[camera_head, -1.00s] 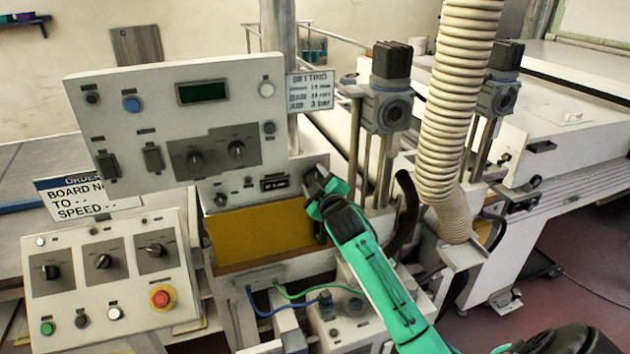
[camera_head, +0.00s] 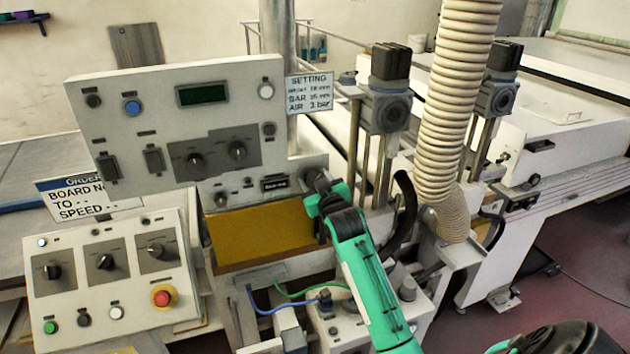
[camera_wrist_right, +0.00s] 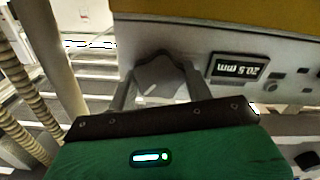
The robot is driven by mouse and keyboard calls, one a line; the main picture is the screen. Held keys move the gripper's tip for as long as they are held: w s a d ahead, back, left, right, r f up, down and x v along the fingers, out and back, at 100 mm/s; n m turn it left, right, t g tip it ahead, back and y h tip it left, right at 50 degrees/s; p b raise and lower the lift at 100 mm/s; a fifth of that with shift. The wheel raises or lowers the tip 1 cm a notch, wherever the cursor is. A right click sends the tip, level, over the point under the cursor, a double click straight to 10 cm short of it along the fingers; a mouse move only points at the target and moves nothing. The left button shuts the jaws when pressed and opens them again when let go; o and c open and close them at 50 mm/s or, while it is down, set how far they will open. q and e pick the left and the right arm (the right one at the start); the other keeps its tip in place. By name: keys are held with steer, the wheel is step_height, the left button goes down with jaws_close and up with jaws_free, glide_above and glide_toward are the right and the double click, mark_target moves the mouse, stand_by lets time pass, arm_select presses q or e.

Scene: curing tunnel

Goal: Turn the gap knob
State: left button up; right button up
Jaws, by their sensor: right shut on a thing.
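The gap knob (camera_wrist_right: 165,70) is a dark grey, lobed knob on the light panel, seen in the right wrist view. My right gripper (camera_head: 317,181) is shut on it, with one finger on each side of the knob. In the head view the fingers and wrist mostly hide the knob. Beside it is a small dark display (camera_wrist_right: 238,68), which appears upside down in the wrist view and seems to read 20.5 mm. In the head view this display (camera_head: 274,184) is too small to read. My left gripper is not in view.
A setting sign (camera_head: 310,92) hangs by the upper panel (camera_head: 150,100). A ribbed hose (camera_head: 455,120) and a motorised post (camera_head: 387,105) stand close right of my right arm. A lower control box (camera_head: 110,270) with a red button (camera_head: 163,296) is at the left.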

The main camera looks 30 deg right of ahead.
steer(key=shift+f, duration=0.15)
steer(key=o, duration=1)
steer(key=b+v, duration=0.4)
steer(key=v, duration=1)
steer(key=shift+d+b, duration=0.1)
steer(key=shift+b, duration=0.2)
